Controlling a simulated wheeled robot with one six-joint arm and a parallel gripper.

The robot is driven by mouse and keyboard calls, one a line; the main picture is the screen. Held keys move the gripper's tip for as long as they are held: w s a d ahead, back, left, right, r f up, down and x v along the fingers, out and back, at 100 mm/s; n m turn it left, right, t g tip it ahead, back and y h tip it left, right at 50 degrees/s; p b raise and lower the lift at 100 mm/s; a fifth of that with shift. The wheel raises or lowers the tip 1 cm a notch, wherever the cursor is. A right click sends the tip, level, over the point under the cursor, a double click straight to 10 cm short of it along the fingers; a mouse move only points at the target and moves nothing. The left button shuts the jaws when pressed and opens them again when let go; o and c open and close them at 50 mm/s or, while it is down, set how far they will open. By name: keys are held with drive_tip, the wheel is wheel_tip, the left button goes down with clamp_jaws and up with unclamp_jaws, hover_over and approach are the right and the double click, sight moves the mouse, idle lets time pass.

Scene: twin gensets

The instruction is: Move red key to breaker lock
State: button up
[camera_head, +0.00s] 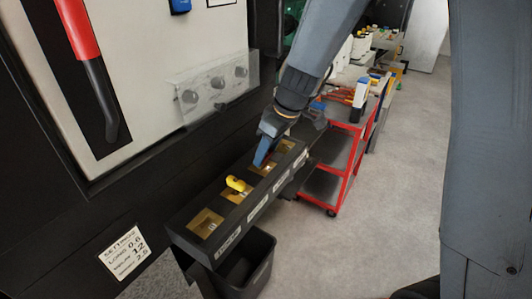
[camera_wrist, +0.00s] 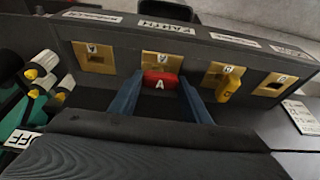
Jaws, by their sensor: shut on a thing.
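The red key (camera_wrist: 160,80), marked A, sits between the two fingers of my gripper (camera_wrist: 160,98) in the wrist view. The fingers are shut on it. The key is in front of a gold lock plate on the dark key box (camera_wrist: 130,35); I cannot tell how far in it is seated. In the head view my gripper (camera_head: 263,157) reaches down to the box, and the key there is mostly hidden by the fingers. I cannot clearly read which plate is the breaker lock.
A yellow key (camera_head: 237,183) sits in a neighbouring plate and also shows in the wrist view (camera_wrist: 229,88). A gold plate (camera_head: 206,223) at the near end holds no key. A black bin (camera_head: 246,265) stands below. A red cart (camera_head: 335,150) stands right; grey floor is clear.

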drive_tip(key=shift+r+p, duration=1)
drive_tip(key=shift+r, duration=0.75)
drive_tip(key=shift+w+d+f+b, duration=0.1)
drive_tip(key=shift+w+d+b, duration=0.45)
drive_tip(key=shift+w+d, duration=0.45)
drive_tip(key=shift+w+d+b, duration=0.45)
drive_tip(key=shift+w+d, duration=0.45)
drive_tip(key=shift+w, duration=0.35)
drive_tip(key=shift+w+d+b, duration=0.45)
drive_tip(key=shift+w+d, duration=0.45)
drive_tip(key=shift+w, duration=0.3)
drive_tip(key=shift+w+d+b, duration=0.45)
drive_tip(key=shift+w+d, duration=0.45)
drive_tip(key=shift+w, duration=0.35)
drive_tip(key=shift+w+a+f+g+h+p, duration=0.2)
drive_tip(key=shift+a+f+g+h+p, duration=0.3)
drive_tip(key=shift+p, duration=1.05)
drive_tip(key=shift+w+d+p, duration=0.1)
drive_tip(key=shift+p, duration=0.3)
drive_tip(key=shift+w+a+f+g+h+p, duration=0.2)
drive_tip(key=shift+a+f+g+h+p, duration=0.15)
drive_tip(key=shift+h+p, duration=0.2)
